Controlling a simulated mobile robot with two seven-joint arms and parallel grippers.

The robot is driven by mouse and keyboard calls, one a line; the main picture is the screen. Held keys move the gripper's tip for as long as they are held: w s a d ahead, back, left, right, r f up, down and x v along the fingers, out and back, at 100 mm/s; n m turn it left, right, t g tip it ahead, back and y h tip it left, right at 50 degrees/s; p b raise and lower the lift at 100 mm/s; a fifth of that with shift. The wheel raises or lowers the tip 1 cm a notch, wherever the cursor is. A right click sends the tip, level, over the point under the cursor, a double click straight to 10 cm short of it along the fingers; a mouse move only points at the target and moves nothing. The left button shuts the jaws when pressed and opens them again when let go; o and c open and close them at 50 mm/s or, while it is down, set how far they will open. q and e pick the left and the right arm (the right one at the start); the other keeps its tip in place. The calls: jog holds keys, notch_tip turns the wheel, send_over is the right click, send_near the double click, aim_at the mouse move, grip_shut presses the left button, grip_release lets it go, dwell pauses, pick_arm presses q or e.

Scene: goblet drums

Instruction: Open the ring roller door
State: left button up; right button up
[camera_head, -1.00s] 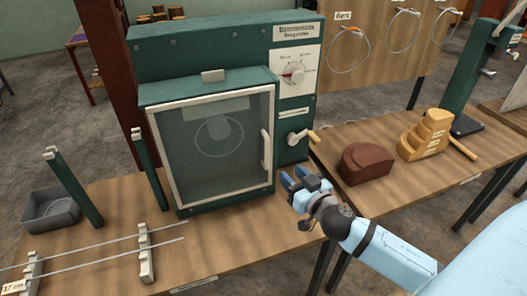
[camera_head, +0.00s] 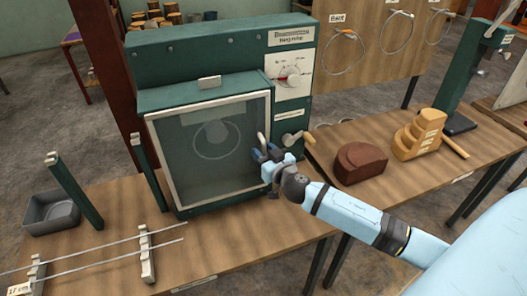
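The ring roller (camera_head: 200,50) is a green machine standing on the wooden bench. Its door (camera_head: 195,150) has a pale frame around a see-through pane and looks shut; a ring shape shows behind the pane. The pale door handle (camera_head: 263,142) stands upright at the door's right edge. My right gripper (camera_head: 263,154) is at the lower part of the handle, with its blue fingers around or against it. The gripper hides that part, so I cannot tell whether the fingers are closed on it. My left gripper is not in view.
A crank with a wooden grip (camera_head: 308,138) sits just right of my gripper. A brown block (camera_head: 361,163) and stepped wooden blocks (camera_head: 418,137) stand on the right bench. A grey bin (camera_head: 50,211), green posts and metal rods occupy the left side.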

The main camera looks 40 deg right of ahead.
grip_shut()
jog(key=shift+s, duration=0.1)
